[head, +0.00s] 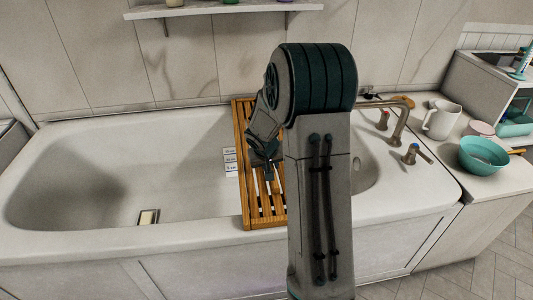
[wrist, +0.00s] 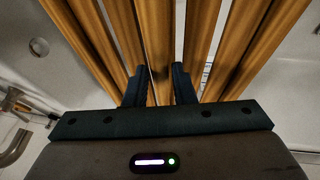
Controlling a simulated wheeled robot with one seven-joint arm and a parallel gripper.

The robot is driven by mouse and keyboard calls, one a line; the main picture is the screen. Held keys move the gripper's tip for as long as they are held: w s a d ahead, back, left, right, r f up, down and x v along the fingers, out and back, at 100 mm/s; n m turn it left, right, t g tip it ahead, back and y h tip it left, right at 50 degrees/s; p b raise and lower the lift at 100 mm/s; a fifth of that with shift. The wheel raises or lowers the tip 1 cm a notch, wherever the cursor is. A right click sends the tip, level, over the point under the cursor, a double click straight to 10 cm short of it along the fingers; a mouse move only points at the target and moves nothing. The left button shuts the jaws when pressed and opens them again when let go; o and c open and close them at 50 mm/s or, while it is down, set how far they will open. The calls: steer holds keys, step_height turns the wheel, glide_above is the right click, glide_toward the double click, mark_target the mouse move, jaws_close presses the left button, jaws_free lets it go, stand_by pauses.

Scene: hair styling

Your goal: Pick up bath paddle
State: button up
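A slatted wooden rack (head: 243,150) lies across the bathtub; it is the only thing I see that fits the bath paddle, though I cannot be sure. Its long brown slats (wrist: 206,30) fill the wrist view. My gripper (head: 267,172) is over the rack, pointing down, partly hidden behind my arm. In the wrist view, the two dark fingers of my gripper (wrist: 159,78) stand apart, with a middle slat between their tips. I cannot tell whether the fingers touch it. My arm hides the right part of the rack in the head view.
The white bathtub (head: 110,165) is empty of water. A metal tap (head: 398,125) rises from its right rim. A white pitcher (head: 441,120) and a teal bowl (head: 484,156) stand on the right counter. A shelf (head: 225,8) hangs on the wall above.

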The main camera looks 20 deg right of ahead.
steer(key=shift+w+d+f, duration=0.15)
steer(key=shift+w+f, duration=0.05)
steer(key=shift+f, duration=0.25)
jaws_close()
steer(key=shift+r, duration=0.1)
